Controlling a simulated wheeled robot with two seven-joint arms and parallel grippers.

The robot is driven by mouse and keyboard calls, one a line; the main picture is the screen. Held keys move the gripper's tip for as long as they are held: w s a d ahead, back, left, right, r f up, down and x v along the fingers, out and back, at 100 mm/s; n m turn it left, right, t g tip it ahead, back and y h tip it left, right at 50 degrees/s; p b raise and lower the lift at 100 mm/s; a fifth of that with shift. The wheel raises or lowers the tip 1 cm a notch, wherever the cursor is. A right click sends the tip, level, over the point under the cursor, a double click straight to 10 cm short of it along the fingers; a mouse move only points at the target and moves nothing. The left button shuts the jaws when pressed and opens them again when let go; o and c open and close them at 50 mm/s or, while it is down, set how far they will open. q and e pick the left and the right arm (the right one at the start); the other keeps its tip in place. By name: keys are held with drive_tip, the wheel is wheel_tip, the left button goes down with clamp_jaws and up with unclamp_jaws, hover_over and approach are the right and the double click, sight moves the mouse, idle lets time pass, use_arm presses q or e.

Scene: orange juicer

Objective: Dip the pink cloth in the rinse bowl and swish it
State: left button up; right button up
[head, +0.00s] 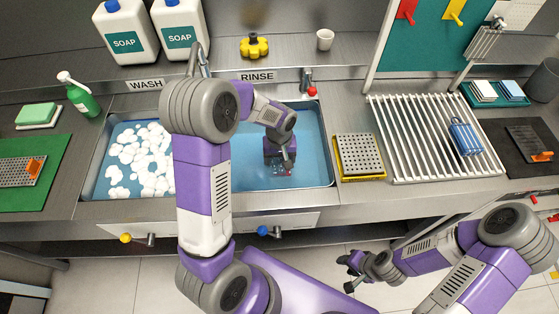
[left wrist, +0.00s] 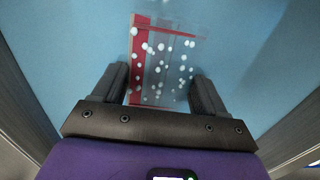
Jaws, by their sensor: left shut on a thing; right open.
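I see no plainly pink cloth. My right gripper (head: 352,272) is open and empty over the floor, in front of the counter.
My left arm covers the divider between the foam-filled wash basin (head: 90,180) and the rinse basin. Right of the basins are a perforated tray in a yellow frame (head: 360,177) and a white rack (head: 415,140) with a blue basket (head: 464,136). A red-knobbed tap (head: 312,91) stands behind.

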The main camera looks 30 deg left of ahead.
use_arm(q)
wheel_tip(320, 180, up, 11)
drive_tip(key=p, duration=0.7)
drive_tip(key=shift+p, duration=0.35)
